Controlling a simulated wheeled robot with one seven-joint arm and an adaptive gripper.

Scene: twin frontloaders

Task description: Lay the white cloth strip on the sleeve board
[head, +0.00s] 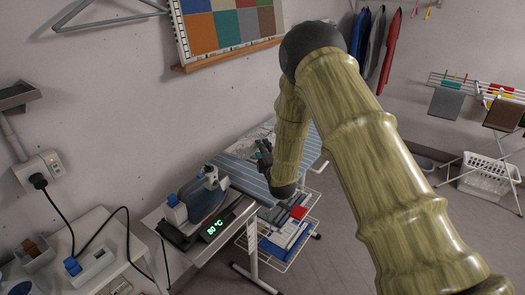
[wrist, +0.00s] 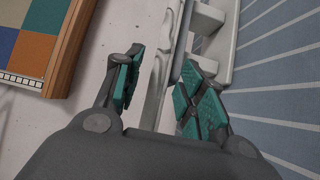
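My gripper (wrist: 160,85) is open in the wrist view, its two teal-padded fingers apart. A narrow, wavy-edged whitish piece (wrist: 154,88) runs through the gap between them; it may be the white cloth strip, but I cannot be sure. I see no clear contact with either pad. In the head view my gripper (head: 264,157) is over the blue-striped ironing board (head: 239,173), partly hidden by my arm. The striped board also shows at the right of the wrist view (wrist: 275,75). I cannot make out the sleeve board for certain.
An iron (head: 204,196) stands beside a display reading 80 °C (head: 217,225), left of the board. A wire shelf (head: 281,240) with folded cloths is below. A wooden-edged colour chart (head: 228,30) hangs on the wall near my arm. A drying rack (head: 480,90) stands far right.

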